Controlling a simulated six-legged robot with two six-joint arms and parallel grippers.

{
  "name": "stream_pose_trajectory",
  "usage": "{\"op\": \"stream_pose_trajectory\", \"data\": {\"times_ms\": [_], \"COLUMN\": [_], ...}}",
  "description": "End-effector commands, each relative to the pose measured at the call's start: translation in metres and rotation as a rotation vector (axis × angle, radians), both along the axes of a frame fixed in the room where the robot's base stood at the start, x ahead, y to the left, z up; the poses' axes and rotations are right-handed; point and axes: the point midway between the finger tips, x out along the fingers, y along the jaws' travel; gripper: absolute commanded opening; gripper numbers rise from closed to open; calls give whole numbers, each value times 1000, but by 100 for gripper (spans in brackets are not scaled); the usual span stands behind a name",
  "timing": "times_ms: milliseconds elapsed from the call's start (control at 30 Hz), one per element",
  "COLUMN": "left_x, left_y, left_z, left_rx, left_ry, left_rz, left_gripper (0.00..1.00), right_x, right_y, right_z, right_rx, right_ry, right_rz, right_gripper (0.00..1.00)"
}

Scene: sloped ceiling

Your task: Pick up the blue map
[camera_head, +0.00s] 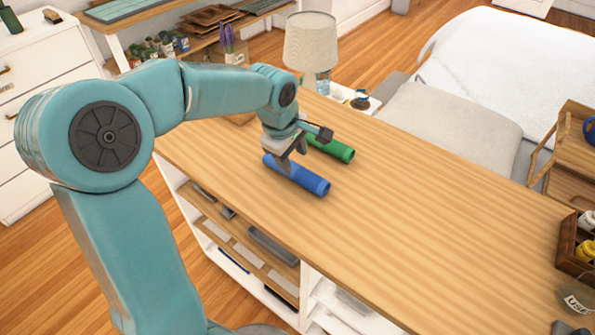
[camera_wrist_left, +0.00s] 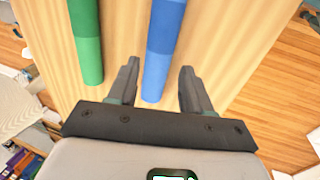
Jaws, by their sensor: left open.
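The blue map (camera_head: 312,182) is a rolled blue tube lying on the wooden tabletop. Its near end points to the lower right in the head view. My left gripper (camera_head: 287,151) is just above the tube's far part. In the left wrist view, the blue map (camera_wrist_left: 163,45) runs between the two open fingers of my left gripper (camera_wrist_left: 158,82), with a gap visible on each side. Whether the fingers reach down beside it is hard to tell. A green rolled tube (camera_head: 335,149) lies beside it; it also shows in the left wrist view (camera_wrist_left: 87,45). My right gripper is not seen.
The wooden table (camera_head: 430,215) is clear to the right of the tubes. A tray with bottles (camera_head: 572,250) and a cup (camera_head: 576,300) stand at its right end. A lamp (camera_head: 311,45) and a bed (camera_head: 500,75) are beyond the table.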

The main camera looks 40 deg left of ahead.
Motion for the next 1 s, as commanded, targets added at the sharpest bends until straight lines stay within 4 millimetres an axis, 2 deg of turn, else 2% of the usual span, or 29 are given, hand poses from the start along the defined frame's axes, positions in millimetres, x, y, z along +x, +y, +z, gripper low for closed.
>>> {"op": "stream_pose_trajectory", "data": {"times_ms": [33, 267, 500, 800, 833, 933, 1000], "left_x": [2, 8, 20, 24, 23, 23, 23], "left_y": [0, 0, 2, 2, 2, 2, 2], "left_z": [-8, -26, -62, -69, -69, -68, -68], "left_rx": [0, -1, -2, 0, 0, -1, -1], "left_ry": [3, 2, 2, -2, -2, -2, -2], "left_rz": [0, -1, -1, -2, -2, -2, -2], "left_gripper": [50, 50, 50, 50, 46, 14, 13], "right_x": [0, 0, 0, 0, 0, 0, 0], "right_y": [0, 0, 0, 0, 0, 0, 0], "right_z": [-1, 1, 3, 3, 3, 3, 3], "right_rx": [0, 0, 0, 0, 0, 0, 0], "right_ry": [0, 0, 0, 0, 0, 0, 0], "right_rz": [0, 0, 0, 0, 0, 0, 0], "right_gripper": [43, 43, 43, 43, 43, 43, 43]}}
